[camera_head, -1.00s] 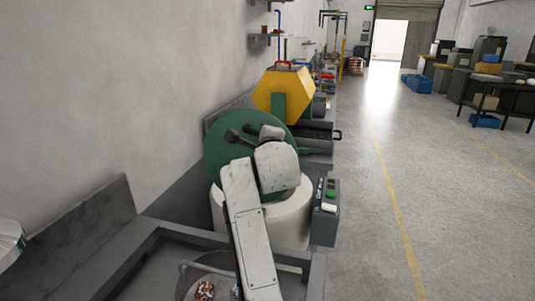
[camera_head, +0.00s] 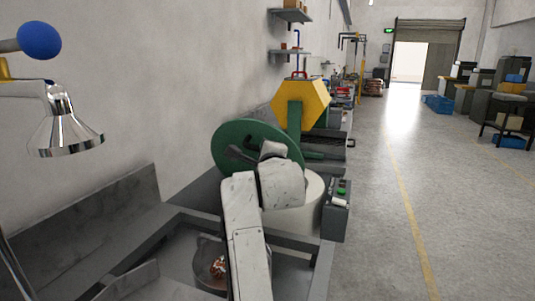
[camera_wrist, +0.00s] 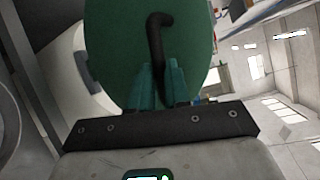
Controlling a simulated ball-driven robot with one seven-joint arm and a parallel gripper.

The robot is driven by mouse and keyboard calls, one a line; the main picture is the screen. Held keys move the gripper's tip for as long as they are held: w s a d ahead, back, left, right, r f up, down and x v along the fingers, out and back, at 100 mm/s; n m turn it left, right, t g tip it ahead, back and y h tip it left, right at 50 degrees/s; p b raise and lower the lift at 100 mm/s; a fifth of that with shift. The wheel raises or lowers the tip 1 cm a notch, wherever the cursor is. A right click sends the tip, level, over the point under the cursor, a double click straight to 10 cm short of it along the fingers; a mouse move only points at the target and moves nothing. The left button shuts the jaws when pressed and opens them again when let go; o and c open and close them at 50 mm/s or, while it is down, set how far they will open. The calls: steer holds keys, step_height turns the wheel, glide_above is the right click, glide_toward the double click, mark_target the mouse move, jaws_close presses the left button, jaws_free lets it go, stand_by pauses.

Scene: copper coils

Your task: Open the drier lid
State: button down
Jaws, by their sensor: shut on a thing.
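The drier has a white round body (camera_head: 312,207) with a round green lid (camera_head: 232,133). The lid stands raised and tilted up above the body, on the wall side. My arm covers part of the lid and body in the head view. In the wrist view the lid (camera_wrist: 112,45) fills the upper middle, with its bent black handle (camera_wrist: 157,35) running down between my fingers. My gripper (camera_wrist: 160,88) is shut on this handle. In the head view the fingertips are hidden behind my arm.
A grey control box (camera_head: 336,210) with a green button stands right of the drier. A yellow hexagonal drum (camera_head: 300,103) is behind it. A grey sink (camera_head: 130,262) lies in front, with a shiny shower head (camera_head: 65,135) at left. The floor (camera_head: 400,200) at right is clear.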

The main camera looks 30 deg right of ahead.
step_height(320, 180, down, 2)
steer(key=shift+w, duration=0.15)
steer(key=c, duration=1.3)
jaws_free()
steer(key=shift+w+d+f, duration=0.1)
steer(key=shift+w+d, duration=0.05)
steer(key=shift+o, duration=1)
steer(key=shift+r, duration=0.2)
